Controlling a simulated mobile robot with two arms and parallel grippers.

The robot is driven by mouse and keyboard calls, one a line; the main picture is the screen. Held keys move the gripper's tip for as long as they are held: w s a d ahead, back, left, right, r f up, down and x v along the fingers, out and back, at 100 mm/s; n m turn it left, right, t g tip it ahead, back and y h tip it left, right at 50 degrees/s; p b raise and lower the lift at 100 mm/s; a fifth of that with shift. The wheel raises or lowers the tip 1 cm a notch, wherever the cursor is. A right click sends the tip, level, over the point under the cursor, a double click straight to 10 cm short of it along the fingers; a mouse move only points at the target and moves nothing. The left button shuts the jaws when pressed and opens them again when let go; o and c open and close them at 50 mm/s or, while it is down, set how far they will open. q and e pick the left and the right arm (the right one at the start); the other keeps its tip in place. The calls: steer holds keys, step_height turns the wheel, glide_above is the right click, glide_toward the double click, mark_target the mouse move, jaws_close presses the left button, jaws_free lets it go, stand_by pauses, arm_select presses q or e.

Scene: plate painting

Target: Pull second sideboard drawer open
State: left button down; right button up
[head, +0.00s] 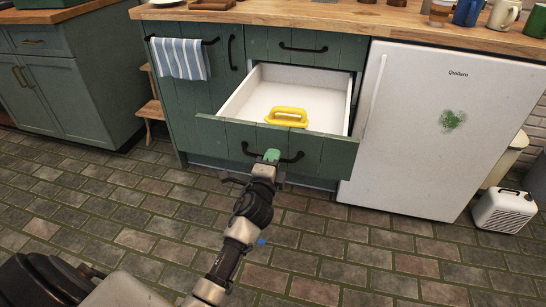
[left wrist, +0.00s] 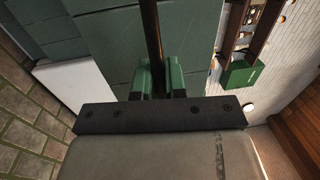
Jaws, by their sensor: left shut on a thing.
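The second sideboard drawer (head: 333,148) stands pulled out of the green sideboard, its white inside showing. A yellow object with a handle-like loop (head: 287,117) lies in it. My left gripper (head: 271,156) is at the drawer's front, shut on its dark bar handle (head: 292,158). In the left wrist view the handle (left wrist: 153,45) runs between the two green fingertips of my left gripper (left wrist: 160,80). The closed top drawer (head: 303,47) is above the open one. My right gripper is not in view.
A white fridge (head: 410,130) stands right beside the open drawer. A striped towel (head: 180,58) hangs on the cabinet door at left. A wooden stool (head: 150,108) stands left of the sideboard. Mugs stand on the worktop at right.

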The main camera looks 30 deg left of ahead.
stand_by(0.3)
arm_select(q)
steer(key=c, duration=1.2)
jaws_free()
steer(key=shift+v, duration=5.45)
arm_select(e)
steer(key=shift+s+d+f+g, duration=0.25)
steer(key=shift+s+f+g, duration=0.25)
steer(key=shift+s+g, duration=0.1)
